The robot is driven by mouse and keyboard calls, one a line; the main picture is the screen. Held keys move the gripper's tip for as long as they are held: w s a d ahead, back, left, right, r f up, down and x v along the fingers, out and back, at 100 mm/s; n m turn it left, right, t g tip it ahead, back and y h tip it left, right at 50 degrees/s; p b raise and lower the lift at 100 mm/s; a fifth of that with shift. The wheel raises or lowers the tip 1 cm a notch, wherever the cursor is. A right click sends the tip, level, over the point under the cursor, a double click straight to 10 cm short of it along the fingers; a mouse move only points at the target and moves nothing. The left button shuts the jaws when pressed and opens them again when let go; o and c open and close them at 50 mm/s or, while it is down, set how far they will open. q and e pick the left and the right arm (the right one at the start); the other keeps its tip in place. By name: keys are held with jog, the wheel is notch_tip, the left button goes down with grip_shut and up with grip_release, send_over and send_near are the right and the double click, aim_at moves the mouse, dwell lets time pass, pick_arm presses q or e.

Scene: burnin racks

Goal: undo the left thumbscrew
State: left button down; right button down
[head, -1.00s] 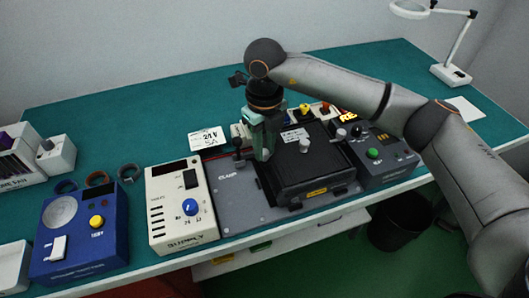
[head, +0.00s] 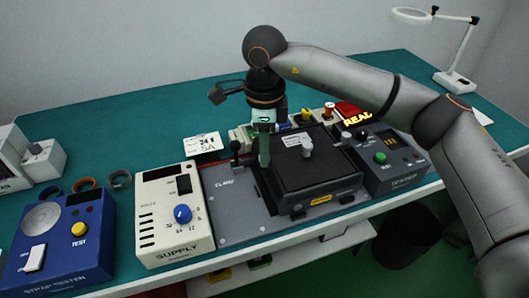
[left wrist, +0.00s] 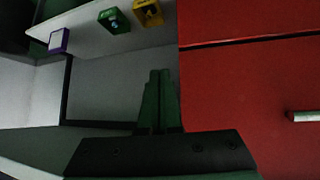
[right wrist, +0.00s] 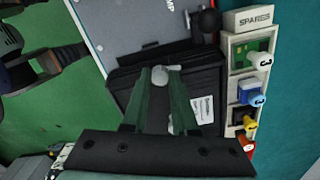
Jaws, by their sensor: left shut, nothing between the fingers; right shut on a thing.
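A black fixture box (head: 330,180) sits on the grey clamp plate (head: 225,208) in the head view. My right gripper (head: 264,162) points down at the box's left side. In the right wrist view its fingers (right wrist: 162,75) are shut on a pale round knob, the left thumbscrew (right wrist: 166,69). In the head view the gripper hides this thumbscrew. The other thumbscrew (head: 306,149) stands uncovered toward the box's right side. My left gripper (left wrist: 159,74) shows only in the left wrist view, shut and empty, beside a red panel.
The cream supply unit (head: 172,225) stands left of the plate, and the dark tester (head: 393,160) stands right. A dark lever knob (head: 235,146) rises near the right gripper. The spares rack (right wrist: 243,75) lies behind the box. A black bin (head: 405,238) stands below the table.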

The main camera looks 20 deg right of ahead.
jog(key=shift+n, duration=0.6)
pick_arm(q)
jog(key=shift+w+d+r, duration=0.15)
jog(key=shift+w+d, duration=0.2)
jog(key=shift+d, duration=0.05)
pick_arm(e)
jog(key=c, duration=0.7)
grip_release()
pick_arm(q)
jog(key=shift+a, duration=0.15)
pick_arm(e)
jog(key=shift+r, duration=0.1)
